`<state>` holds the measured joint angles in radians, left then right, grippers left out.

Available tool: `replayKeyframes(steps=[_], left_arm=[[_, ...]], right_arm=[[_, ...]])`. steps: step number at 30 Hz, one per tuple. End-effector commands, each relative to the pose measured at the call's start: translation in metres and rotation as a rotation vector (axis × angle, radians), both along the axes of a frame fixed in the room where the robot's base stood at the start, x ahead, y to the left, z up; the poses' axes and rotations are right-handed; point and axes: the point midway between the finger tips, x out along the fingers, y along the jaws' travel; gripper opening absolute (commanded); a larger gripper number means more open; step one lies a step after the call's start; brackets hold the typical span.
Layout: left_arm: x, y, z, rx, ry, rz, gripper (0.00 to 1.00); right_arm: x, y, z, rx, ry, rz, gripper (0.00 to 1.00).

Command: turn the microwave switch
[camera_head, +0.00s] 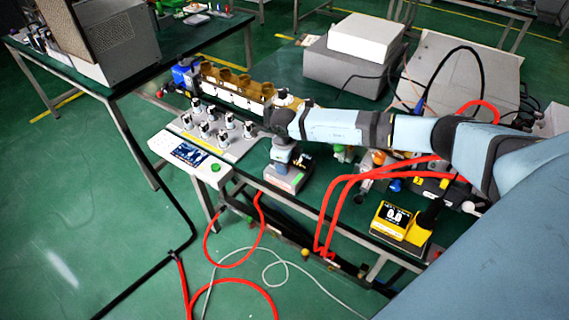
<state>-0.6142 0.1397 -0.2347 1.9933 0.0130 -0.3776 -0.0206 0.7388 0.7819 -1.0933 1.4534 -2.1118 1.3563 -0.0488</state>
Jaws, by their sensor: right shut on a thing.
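My right arm reaches in from the right over the bench, and its wrist bends down at the end. I cannot tell which way the switch is turned. My left gripper is out of view.
A white panel with a screen (190,154) and a plate with several metal knobs stand left of the box. A brass waveguide (235,88) lies behind. Red hoses (330,205) hang off the front edge, near a yellow meter (392,218). A white-topped case (366,37) stands behind.

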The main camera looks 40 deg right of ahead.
Motion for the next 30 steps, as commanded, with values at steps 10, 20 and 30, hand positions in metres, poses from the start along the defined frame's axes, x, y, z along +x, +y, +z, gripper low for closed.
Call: replayKeyframes(steps=[10, 20, 30], left_arm=[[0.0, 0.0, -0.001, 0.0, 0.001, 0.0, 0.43], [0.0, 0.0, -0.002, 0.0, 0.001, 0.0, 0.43], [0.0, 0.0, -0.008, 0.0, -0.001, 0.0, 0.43]], right_arm=[[0.0, 0.0, 0.0, 0.001, -0.001, -0.001, 0.6], [0.001, 0.0, 0.019, 0.001, -0.004, 0.001, 0.6], [0.001, -0.001, 0.095, 0.001, -0.006, -0.001, 0.6]])
